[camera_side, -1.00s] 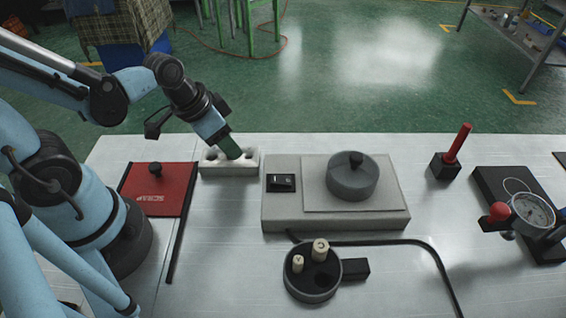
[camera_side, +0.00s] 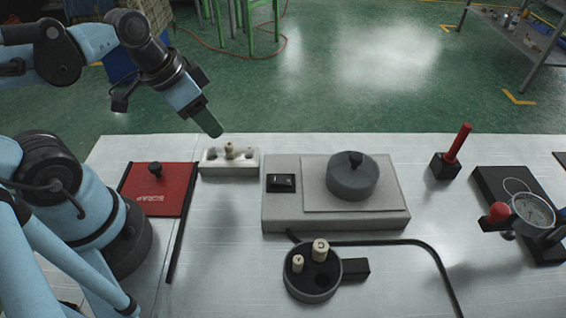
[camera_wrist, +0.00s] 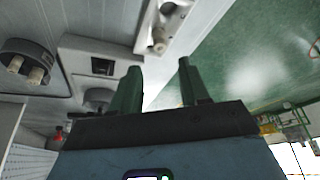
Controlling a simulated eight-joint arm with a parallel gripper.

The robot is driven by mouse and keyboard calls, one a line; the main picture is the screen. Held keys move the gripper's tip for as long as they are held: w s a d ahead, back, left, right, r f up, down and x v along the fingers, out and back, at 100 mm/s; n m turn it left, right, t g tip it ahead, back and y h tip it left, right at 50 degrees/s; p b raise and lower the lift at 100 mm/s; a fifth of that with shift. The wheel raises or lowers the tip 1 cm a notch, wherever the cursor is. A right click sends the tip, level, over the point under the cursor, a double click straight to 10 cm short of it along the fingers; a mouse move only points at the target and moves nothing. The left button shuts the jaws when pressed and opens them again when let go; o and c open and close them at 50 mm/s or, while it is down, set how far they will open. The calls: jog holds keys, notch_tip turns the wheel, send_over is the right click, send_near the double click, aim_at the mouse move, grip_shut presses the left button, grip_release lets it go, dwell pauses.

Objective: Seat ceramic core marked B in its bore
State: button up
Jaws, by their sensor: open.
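A small cream core (camera_side: 229,150) stands in the middle of a white block (camera_side: 230,169) with dark holes on either side of it. The core also shows in the wrist view (camera_wrist: 158,42). Two more cream cores, a short one (camera_side: 298,263) and a taller one (camera_side: 320,250), stand in a round black holder (camera_side: 311,292) with a side handle; a dark opening shows in front of the taller one. Marks on the cores are too small to read, so I cannot tell which is B. My gripper (camera_side: 214,129) is open and empty, above and slightly left of the white block.
A grey plate unit (camera_side: 285,215) with a lidded round pot (camera_side: 353,180) is at the centre. A red-handled tool (camera_side: 457,145) and dial gauge (camera_side: 533,214) are at the right. A black cable crosses the front.

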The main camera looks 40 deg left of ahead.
jog(key=shift+v, duration=2)
jog(key=w+n+t, duration=0.1)
jog(key=w, duration=0.1)
jog(key=w+f+t, duration=0.1)
jog(key=w+n+t+y, duration=0.1)
jog(key=w, duration=0.1)
jog(key=shift+w+d+f+n, duration=0.1)
jog(key=shift+w+f+n, duration=0.2)
jog(key=shift+o, duration=1.2)
jog(key=o, duration=0.8)
jog(key=s+d+r+n+g+h, duration=0.1)
jog(key=d+r+n+g+h, duration=0.1)
jog(key=d, duration=0.6)
notch_tip(320, 180, up, 2)
jog(key=shift+d+r+n, duration=0.1)
jog(key=shift+d+n, duration=0.15)
jog(key=shift+n, duration=0.45)
jog(key=s+d+r+n+g+h, duration=0.2)
jog(key=s+d+r+n+g, duration=0.3)
jog(key=d, duration=0.5)
jog(key=d+f+t, duration=0.1)
jog(key=d+f, duration=0.2)
jog(key=f, duration=0.5)
jog(key=shift+s+d, duration=0.25)
jog(key=shift+d, duration=0.15)
jog(key=shift+r, duration=0.1)
